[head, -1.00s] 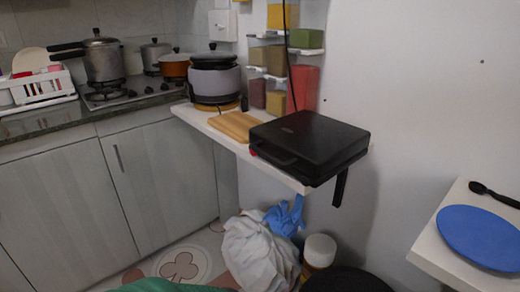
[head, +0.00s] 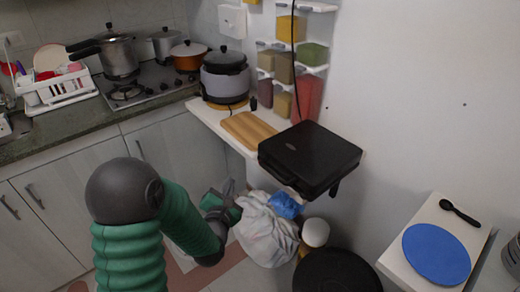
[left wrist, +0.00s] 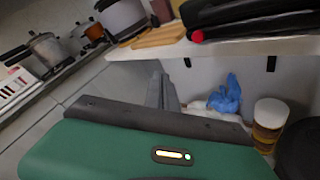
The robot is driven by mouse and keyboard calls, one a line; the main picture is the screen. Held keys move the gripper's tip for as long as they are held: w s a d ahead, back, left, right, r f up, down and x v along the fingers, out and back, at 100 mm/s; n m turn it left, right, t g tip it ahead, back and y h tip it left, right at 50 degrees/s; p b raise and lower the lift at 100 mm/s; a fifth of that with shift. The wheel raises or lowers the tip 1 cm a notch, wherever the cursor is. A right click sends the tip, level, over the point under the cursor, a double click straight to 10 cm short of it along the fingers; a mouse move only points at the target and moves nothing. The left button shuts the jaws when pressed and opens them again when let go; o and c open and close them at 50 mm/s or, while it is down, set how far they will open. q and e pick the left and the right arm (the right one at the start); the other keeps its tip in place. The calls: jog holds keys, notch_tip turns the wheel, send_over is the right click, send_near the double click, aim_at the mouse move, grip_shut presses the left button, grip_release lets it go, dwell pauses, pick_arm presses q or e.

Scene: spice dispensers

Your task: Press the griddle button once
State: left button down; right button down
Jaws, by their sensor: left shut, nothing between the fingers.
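The black griddle (head: 310,155) sits closed on a white wall shelf, with its handle facing front-left. It also shows at the top right of the left wrist view (left wrist: 250,18). A small red button (left wrist: 284,39) shows low on its front edge there; I cannot make it out in the head view. My left gripper (head: 229,186) is below and left of the griddle, under shelf height and apart from it. Its fingers (left wrist: 159,80) are together and empty, pointing up toward the shelf. My right gripper is in neither view.
A wooden board (head: 248,129) and a rice cooker (head: 225,78) stand left of the griddle on the shelf (head: 212,123). A white bag (head: 266,232) lies on the floor below. A blue plate (head: 436,254) is at right.

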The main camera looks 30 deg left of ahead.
pick_arm(q)
jog(key=shift+r, duration=0.1)
jog(key=w+d, duration=0.3)
jog(key=w, duration=0.5)
jog(key=shift+d, duration=0.2)
jog(key=shift+w, duration=0.15)
dwell(1.9)
jog(key=shift+w+d+r, duration=0.1)
jog(key=shift+w+d, duration=0.05)
jog(key=shift+w, duration=0.15)
jog(key=shift+w+d+b, duration=0.15)
jog(key=shift+w+b, duration=0.2)
jog(key=shift+b, duration=0.05)
dwell(0.7)
jog(key=shift+s+a, duration=0.25)
jog(key=shift+s, duration=0.5)
